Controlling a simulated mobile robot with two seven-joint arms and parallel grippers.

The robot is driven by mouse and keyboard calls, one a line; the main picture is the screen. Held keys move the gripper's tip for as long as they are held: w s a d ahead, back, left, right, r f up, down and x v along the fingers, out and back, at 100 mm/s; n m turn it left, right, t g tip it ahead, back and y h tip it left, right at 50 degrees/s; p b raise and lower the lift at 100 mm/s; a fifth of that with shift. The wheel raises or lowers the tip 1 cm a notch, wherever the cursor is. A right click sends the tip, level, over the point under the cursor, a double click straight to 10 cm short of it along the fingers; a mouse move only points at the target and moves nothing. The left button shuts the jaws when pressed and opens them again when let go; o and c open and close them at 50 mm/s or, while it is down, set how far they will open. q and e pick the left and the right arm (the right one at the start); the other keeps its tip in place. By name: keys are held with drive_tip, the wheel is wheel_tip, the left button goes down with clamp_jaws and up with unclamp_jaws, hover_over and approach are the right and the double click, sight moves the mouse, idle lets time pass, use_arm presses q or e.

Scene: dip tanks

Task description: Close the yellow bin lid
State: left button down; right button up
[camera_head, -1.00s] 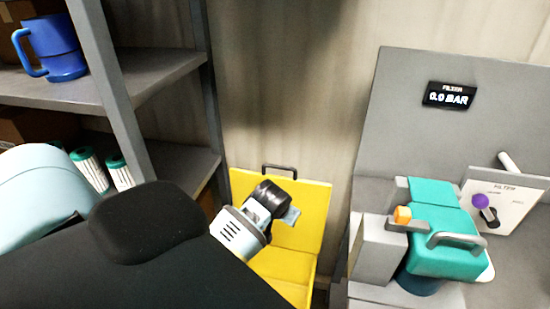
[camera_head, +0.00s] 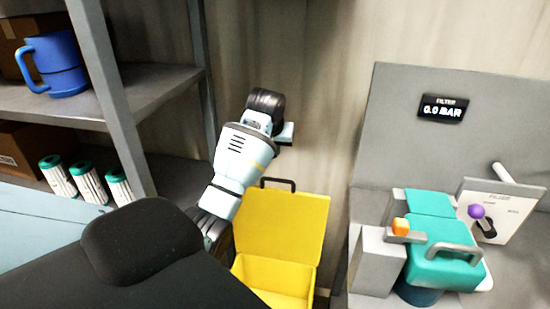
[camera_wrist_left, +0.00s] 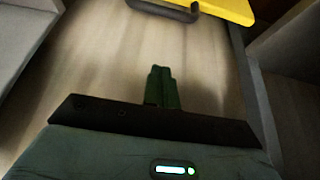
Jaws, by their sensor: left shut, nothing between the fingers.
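The yellow bin (camera_head: 270,280) stands on the floor against the wall, with its lid (camera_head: 283,225) open and tilted up at the back. A dark handle (camera_head: 278,183) sits on the lid's top edge. My left arm rises beside the bin, and its wrist is above and just left of the handle. In the left wrist view my left gripper (camera_wrist_left: 162,72) is shut and empty. The lid's yellow edge (camera_wrist_left: 230,8) and handle (camera_wrist_left: 165,9) show beyond the fingertips, apart from them. My right gripper is not in view.
A grey shelf rack (camera_head: 110,90) with a blue mug (camera_head: 56,65) and several white-green cartridges stands at the left. A grey filter station (camera_head: 400,110) with a teal housing (camera_head: 445,255) stands close right of the bin.

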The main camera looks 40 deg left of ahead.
use_arm(q)
wheel_tip(320, 180, down, 8)
drive_tip(key=shift+f, duration=0.25)
idle(0.5)
drive_tip(key=shift+f, duration=0.1)
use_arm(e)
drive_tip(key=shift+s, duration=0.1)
